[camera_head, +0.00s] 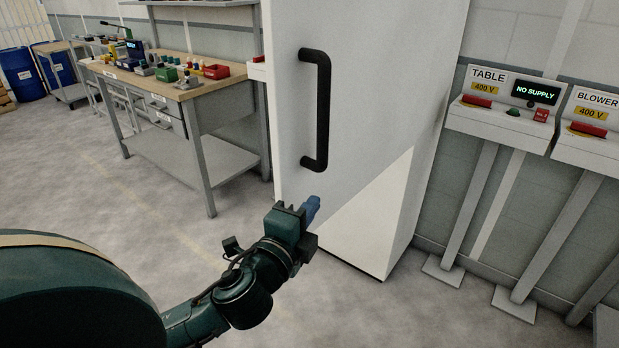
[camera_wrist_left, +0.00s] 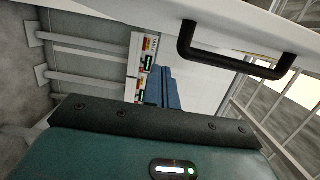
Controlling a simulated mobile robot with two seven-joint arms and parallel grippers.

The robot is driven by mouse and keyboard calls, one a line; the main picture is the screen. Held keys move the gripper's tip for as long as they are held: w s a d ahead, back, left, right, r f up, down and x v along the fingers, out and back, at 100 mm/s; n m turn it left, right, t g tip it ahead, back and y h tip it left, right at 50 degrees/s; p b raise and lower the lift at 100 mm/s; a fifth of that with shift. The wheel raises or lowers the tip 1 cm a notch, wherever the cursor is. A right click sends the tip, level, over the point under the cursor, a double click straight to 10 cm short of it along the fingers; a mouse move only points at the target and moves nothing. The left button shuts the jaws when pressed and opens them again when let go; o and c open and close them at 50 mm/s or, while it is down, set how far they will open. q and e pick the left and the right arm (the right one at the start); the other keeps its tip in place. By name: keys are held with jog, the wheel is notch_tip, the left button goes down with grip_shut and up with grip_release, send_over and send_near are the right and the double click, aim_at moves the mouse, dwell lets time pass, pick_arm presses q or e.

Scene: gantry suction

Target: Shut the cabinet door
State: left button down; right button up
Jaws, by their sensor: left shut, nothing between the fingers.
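The cabinet door (camera_head: 370,70) is a tall white panel in the middle of the head view. Its black bar handle (camera_head: 318,110) stands upright near the left edge. How far the door stands open is unclear. In the wrist view the handle (camera_wrist_left: 235,58) crosses the upper right, below a white panel edge. My left gripper (camera_head: 312,207) is shut and empty, with blue fingers below the handle and in front of the door's lower part. In the wrist view the left gripper's fingers (camera_wrist_left: 162,88) point upward, left of the handle. Any contact with the door is unclear. My right gripper is out of view.
A wooden-topped workbench (camera_head: 160,85) with small parts and a red bin (camera_head: 217,71) stands left of the door. Control boxes labelled TABLE (camera_head: 500,110) and BLOWER (camera_head: 595,125) stand on posts at the right. Grey floor (camera_head: 130,210) is open at the left.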

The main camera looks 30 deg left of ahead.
aim_at(309, 181)
pick_arm(q)
jog(key=shift+w+a+p, duration=0.35)
jog(key=shift+w+a, duration=0.45)
jog(key=shift+w, duration=0.45)
jog(key=shift+w+a+p, duration=0.4)
jog(key=shift+w+a, duration=0.4)
jog(key=shift+w, duration=0.45)
jog(key=shift+w+a+p, duration=0.35)
jog(key=shift+w+a, duration=0.45)
jog(key=shift+w, duration=0.45)
